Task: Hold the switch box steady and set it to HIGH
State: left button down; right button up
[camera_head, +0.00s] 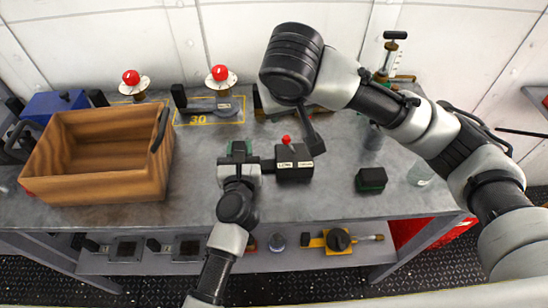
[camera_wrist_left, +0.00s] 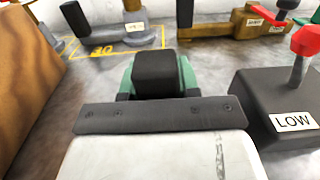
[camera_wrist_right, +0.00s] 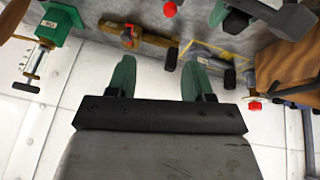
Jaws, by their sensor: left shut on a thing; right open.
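The dark switch box (camera_head: 293,175) stands on the grey bench. Its red-knobbed lever (camera_head: 286,140) is on the left half of the top, on the LOW side. In the left wrist view the LOW label (camera_wrist_left: 292,122) is readable; the right label is too small to read. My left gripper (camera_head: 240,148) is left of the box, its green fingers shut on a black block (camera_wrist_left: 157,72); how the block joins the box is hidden. My right gripper (camera_wrist_right: 157,75) is open and empty in its wrist view. In the head view its fingers are hidden by my arm, above and behind the box.
A wooden crate (camera_head: 60,160) stands at the left. Red mushroom buttons (camera_head: 220,73) and a black lever in a yellow outline marked 30 (camera_head: 208,105) are at the back. A dark green block (camera_head: 371,180) lies right of the box.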

aim_at(286, 139)
jog(key=shift+g, duration=0.3)
jog(key=x, duration=0.4)
jog(key=s+x, duration=0.1)
jog(key=x, duration=0.3)
jog(key=s+f+x, duration=0.1)
jog(key=x, duration=0.3)
jog(key=shift+a+f, duration=0.25)
jog(key=shift+a, duration=0.1)
